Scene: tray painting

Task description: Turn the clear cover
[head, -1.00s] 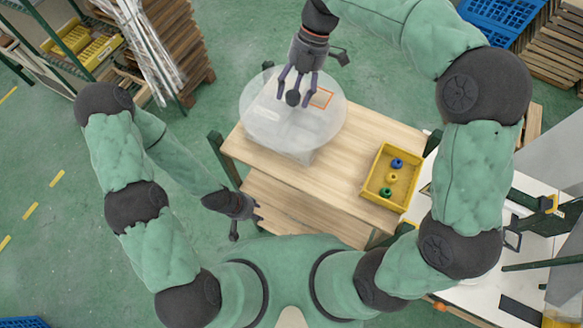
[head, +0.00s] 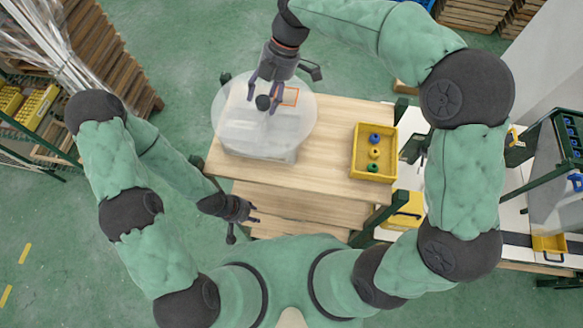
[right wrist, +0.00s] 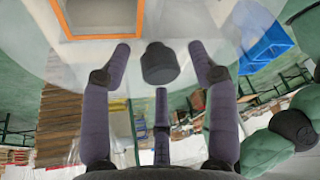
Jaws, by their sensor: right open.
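The clear cover (head: 235,125) is a round, see-through disc on a pale box-like base (head: 262,152) at the left of the wooden table. It also fills the upper part of the right wrist view (right wrist: 200,22). A dark knob (head: 263,103) stands on it, and an orange-edged square opening (head: 291,96) lies to the knob's right. My right gripper (head: 266,106) is over the cover with its fingers open around the knob; in the right wrist view the knob (right wrist: 160,63) sits between the spread fingers, apart from them. My left gripper (head: 254,214) is open and empty beside the table's front left.
A yellow tray (head: 357,160) with a blue, a yellow and a green ring-like piece stands at the table's right. The middle of the wooden table (head: 325,140) is clear. A white bench (head: 515,225) with items is at the right.

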